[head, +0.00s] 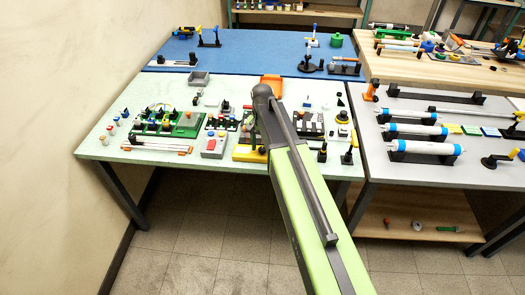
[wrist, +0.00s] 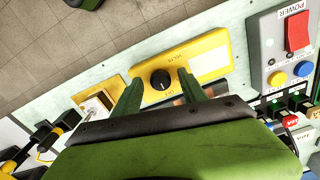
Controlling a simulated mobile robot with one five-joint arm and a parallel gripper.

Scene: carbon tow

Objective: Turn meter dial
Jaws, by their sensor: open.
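The meter is a yellow box (wrist: 205,58) with a round black dial (wrist: 160,79) and a white pointer mark, near the table edge in the wrist view. In the head view part of the yellow meter (head: 246,154) shows left of my arm; the dial cannot be made out there. My gripper (wrist: 160,77) is open, its two green fingers on either side of the dial with gaps to it. Whether the fingertips are level with the dial or above it, I cannot tell.
A grey power box (wrist: 278,50) with a red switch and yellow and blue buttons stands right of the meter in the wrist view. A yellow-framed part (wrist: 97,103) lies to the left. The pale green tabletop (head: 105,146) carries many small devices, with little free room around the meter.

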